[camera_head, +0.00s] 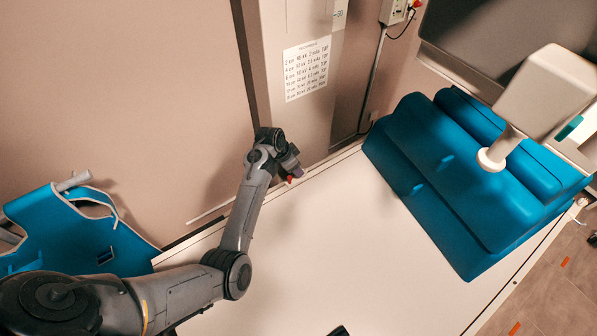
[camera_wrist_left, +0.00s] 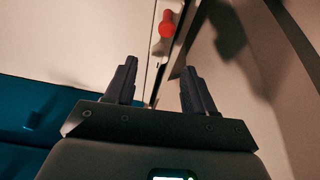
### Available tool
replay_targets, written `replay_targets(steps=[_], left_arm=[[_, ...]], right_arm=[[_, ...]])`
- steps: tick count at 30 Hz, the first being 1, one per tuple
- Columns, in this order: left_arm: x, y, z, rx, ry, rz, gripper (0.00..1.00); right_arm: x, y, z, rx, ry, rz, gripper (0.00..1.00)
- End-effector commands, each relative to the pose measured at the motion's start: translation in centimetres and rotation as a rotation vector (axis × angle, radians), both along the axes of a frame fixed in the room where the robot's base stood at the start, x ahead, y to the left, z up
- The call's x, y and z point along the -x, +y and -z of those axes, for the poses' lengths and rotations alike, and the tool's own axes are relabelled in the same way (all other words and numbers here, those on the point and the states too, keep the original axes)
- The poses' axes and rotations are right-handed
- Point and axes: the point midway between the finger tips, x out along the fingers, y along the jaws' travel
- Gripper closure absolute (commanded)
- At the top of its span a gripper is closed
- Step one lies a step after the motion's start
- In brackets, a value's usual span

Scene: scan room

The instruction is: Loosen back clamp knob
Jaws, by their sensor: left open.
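A red knob (camera_wrist_left: 167,24) shows in the left wrist view, on a pale strip beyond my left fingertips. A small red spot (camera_head: 289,179) beside my left gripper (camera_head: 292,164) in the head view looks like the same knob, mostly hidden there. My left gripper is over the far edge of the white table, close to the wall. In the left wrist view its two dark fingers (camera_wrist_left: 158,72) are apart with nothing between them. The knob is beyond the tips, not between them. My right gripper is not recognisable in either view.
The white table (camera_head: 330,240) is mostly bare. Blue cushions (camera_head: 450,180) cover its right side, with a grey-white jointed device (camera_head: 545,90) above. A blue apron-like item (camera_head: 80,235) hangs at left. A wall panel with a printed chart (camera_head: 306,69) rises behind my gripper.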

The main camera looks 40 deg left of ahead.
Motion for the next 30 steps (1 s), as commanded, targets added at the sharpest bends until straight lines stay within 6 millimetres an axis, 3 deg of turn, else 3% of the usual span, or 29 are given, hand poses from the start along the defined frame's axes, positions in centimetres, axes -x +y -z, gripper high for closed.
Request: replay_targets(steps=[9, 23, 30], left_arm=[[-1.6, -0.5, 3.9, 0.000, 0.001, 0.000, 0.46], [-1.9, -0.5, 4.8, -0.001, 0.000, 0.000, 0.46], [-1.9, -0.6, 4.8, -0.001, 0.000, 0.000, 0.79]], right_arm=[[-0.1, 0.2, 0.5, -0.008, -0.001, 0.006, 0.57], [-0.1, 0.2, 0.6, -0.008, -0.001, 0.006, 0.57], [-0.1, 0.1, 0.6, -0.003, -0.001, 0.001, 0.57]])
